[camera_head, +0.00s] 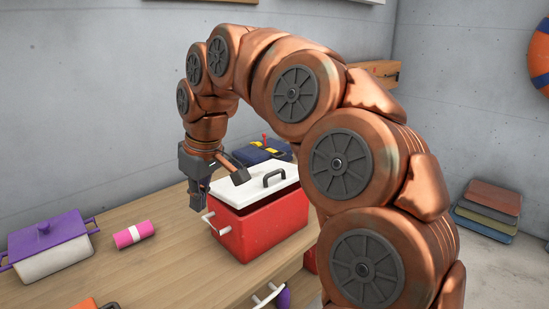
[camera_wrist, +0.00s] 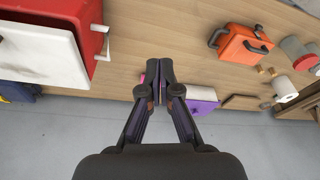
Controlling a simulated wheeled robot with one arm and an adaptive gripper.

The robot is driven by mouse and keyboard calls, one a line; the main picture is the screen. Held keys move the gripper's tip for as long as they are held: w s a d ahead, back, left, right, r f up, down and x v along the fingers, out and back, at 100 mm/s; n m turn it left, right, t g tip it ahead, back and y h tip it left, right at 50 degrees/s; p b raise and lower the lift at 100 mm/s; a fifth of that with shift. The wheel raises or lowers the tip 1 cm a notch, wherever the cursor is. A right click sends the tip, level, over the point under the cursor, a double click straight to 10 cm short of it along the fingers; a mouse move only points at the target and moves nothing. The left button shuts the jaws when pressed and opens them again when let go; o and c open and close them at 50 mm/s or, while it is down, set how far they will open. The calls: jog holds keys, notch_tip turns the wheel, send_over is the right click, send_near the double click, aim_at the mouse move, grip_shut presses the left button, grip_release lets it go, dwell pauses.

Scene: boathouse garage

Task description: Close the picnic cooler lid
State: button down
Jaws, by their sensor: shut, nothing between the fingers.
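The picnic cooler (camera_head: 265,228) is a red box on the wooden table, with a white handle on its front. In the wrist view the fingers (camera_wrist: 166,76) are together and empty. There the cooler (camera_wrist: 98,15) fills the upper left corner, beside the fingers, with a white face showing. My arm hides part of the cooler's right side.
A blue box (camera_head: 257,152) is behind the cooler. An orange case (camera_wrist: 243,45) shows in the wrist view. Stacked cushions (camera_head: 488,207) lie at the right.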

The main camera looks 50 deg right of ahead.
jog(key=w+d+r+m+t+p, duration=0.1)
jog(key=w+d+r, duration=0.15)
jog(key=d, duration=0.35)
jog(key=w+d+r+t+p, duration=0.1)
jog(key=w+d+r, duration=0.1)
jog(key=d+r, duration=0.35)
jog(key=m+h+p, duration=0.1)
jog(key=m+p, duration=0.1)
jog(key=p, duration=0.1)
send_over(274, 172)
jog(key=shift+t, duration=0.3)
jog(key=f, duration=0.9)
jog(key=shift+w+d, duration=0.1)
jog(key=shift+w, duration=0.3)
jog(key=shift+s+f+p, duration=0.15)
jog(key=shift+s+f, duration=0.05)
jog(key=shift+f, duration=0.4)
jog(key=shift+s+f+p, duration=0.15)
jog(key=shift+f, duration=0.4)
jog(key=shift+f, duration=0.1)
